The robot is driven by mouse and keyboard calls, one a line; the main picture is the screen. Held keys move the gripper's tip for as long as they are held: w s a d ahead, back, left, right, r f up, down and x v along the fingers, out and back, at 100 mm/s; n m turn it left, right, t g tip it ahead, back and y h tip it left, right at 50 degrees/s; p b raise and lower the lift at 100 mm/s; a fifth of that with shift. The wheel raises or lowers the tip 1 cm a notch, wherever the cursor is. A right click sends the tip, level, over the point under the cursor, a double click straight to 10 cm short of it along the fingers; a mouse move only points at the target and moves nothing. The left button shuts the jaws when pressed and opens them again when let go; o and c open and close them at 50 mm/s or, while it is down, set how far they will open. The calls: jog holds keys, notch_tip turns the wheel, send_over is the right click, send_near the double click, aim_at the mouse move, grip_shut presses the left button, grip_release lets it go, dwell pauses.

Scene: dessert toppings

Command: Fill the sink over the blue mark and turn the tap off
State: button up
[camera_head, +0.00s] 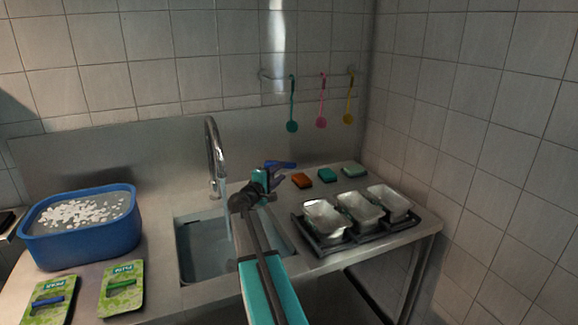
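The steel sink (188,262) is set in the counter at the centre, partly hidden behind my arm. A curved chrome tap (212,140) stands over it, and a pale thin stream (229,226) seems to run down from its spout. The basin looks pale blue-grey inside; I cannot make out a blue mark or the water level. My gripper (274,178) is behind the sink, right of the tap, close to a blue lever-like piece (281,164). I cannot tell whether it touches this piece or whether its fingers are open or shut.
A blue tub (85,246) with white pieces stands left of the sink, with two green packets (122,288) in front. Right of the sink are a dark tray (318,248) with three metal containers and three sponges (327,175). Three coloured utensils (321,112) hang from a wall rail.

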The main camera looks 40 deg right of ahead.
aim_at(286, 167)
jog(key=shift+p+x, duration=0.7)
jog(key=shift+x, duration=2.95)
jog(key=shift+c, duration=0.2)
grip_shut()
